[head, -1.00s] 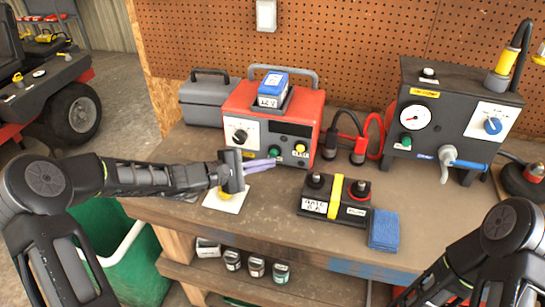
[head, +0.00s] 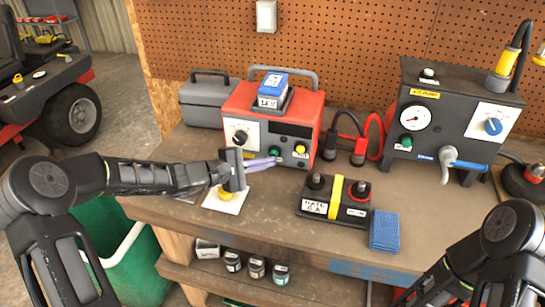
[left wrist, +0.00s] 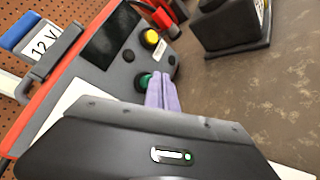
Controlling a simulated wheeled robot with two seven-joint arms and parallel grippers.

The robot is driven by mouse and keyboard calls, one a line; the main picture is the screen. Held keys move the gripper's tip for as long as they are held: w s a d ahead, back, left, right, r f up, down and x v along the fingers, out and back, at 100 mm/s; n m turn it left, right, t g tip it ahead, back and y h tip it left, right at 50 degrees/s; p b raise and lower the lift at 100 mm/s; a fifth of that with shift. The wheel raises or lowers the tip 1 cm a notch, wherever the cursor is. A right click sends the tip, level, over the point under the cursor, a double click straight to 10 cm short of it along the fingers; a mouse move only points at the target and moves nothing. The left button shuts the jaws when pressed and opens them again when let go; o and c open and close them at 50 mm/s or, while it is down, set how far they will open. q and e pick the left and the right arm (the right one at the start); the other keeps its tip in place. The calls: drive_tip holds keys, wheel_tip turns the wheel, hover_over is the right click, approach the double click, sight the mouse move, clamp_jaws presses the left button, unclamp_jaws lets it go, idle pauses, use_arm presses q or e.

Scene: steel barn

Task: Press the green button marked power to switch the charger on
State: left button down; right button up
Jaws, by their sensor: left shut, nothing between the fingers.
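The red charger (head: 243,97) stands on the workbench with a dark front panel. Its green button (head: 274,150) is low on the panel, left of a yellow button (head: 300,150). My left gripper (head: 278,160) is shut and empty, its purple fingertips right at the green button. In the left wrist view the fingertips (left wrist: 160,78) overlap the edge of the green button (left wrist: 144,81); I cannot tell whether they touch or press it. The label by the button is too small to read. My right gripper is out of frame; only part of my right arm shows.
A black battery (head: 320,205) with a yellow strap and a blue cloth (head: 384,231) lie right of the charger. A black gauge box (head: 450,110) with its own green button stands further right. A grey toolbox (head: 203,98) is behind left.

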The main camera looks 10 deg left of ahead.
use_arm(q)
drive_tip(key=shift+w, duration=0.4)
idle(0.3)
drive_tip(key=shift+s, duration=0.1)
drive_tip(key=shift+s+b, duration=0.5)
drive_tip(key=shift+s, duration=0.55)
drive_tip(key=shift+s, duration=0.15)
drive_tip(key=shift+s+a+f+b, duration=0.1)
drive_tip(key=shift+s+b, duration=0.25)
drive_tip(key=shift+s, duration=0.3)
drive_tip(key=shift+s+a+b, duration=0.15)
drive_tip(key=shift+s+b, duration=0.3)
drive_tip(key=shift+s, duration=1.75)
